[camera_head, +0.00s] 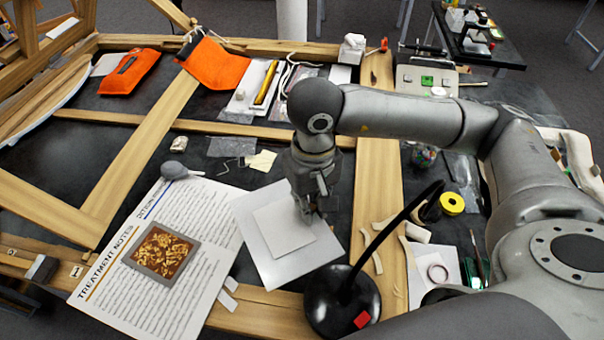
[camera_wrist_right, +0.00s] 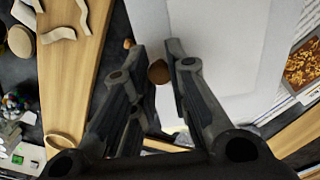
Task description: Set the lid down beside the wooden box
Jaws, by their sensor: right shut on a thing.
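My right gripper (camera_head: 312,208) points down over a pale square panel (camera_head: 283,228) on a larger white sheet (camera_head: 254,243). In the right wrist view, its fingers (camera_wrist_right: 163,65) close around a small round brown knob (camera_wrist_right: 158,73), which I take to be the lid's handle. The rest of the lid is hard to tell from the pale surface behind it. Whether it touches the sheet cannot be told. I cannot make out a wooden box in either view. My left gripper is not in view.
Left of the sheet lie treatment notes (camera_head: 185,290) with a grey-framed gilt piece (camera_head: 160,251). A black lamp (camera_head: 343,300) with a bent neck stands close in front. Wooden beams (camera_head: 378,170) edge the dark work surface. Several curved wood pieces (camera_head: 372,252) lie right.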

